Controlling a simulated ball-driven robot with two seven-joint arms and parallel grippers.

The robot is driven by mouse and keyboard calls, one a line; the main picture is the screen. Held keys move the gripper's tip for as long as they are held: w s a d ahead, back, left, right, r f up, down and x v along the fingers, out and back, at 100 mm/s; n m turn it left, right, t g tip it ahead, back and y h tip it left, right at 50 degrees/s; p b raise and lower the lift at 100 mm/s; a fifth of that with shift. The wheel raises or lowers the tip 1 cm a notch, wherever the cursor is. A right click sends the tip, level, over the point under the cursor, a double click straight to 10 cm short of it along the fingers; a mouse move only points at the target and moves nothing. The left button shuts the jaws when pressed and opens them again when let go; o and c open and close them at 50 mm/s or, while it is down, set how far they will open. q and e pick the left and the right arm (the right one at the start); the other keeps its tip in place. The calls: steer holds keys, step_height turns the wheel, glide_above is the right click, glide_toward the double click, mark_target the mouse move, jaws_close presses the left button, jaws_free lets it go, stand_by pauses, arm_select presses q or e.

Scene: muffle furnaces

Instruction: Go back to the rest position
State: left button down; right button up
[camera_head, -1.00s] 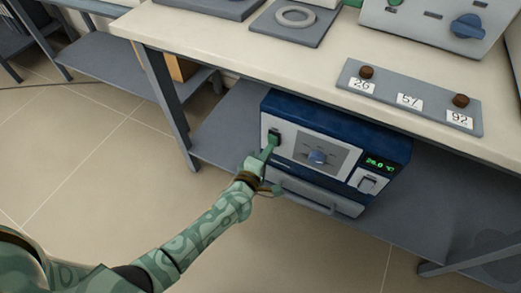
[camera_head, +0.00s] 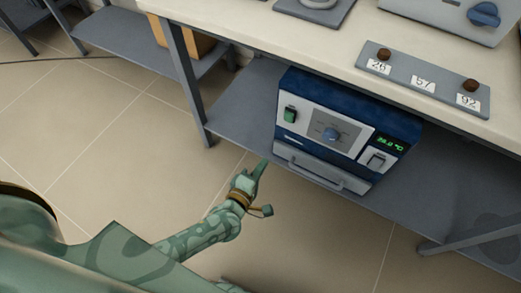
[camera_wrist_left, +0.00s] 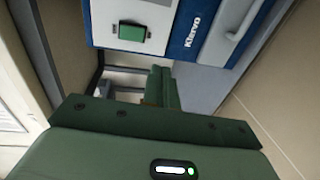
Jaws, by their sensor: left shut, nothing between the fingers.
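My left gripper (camera_head: 261,168) is shut and empty. In the head view it is in front of the lower shelf, left of and below the blue furnace (camera_head: 350,102), apart from it. My right gripper is not in view.
The furnace stands on the grey lower shelf (camera_head: 238,103) under the cream bench top (camera_head: 340,42). A grey plate (camera_head: 424,83) with numbered cards and brown knobs lies on the bench. The tiled floor (camera_head: 110,135) at the left is clear.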

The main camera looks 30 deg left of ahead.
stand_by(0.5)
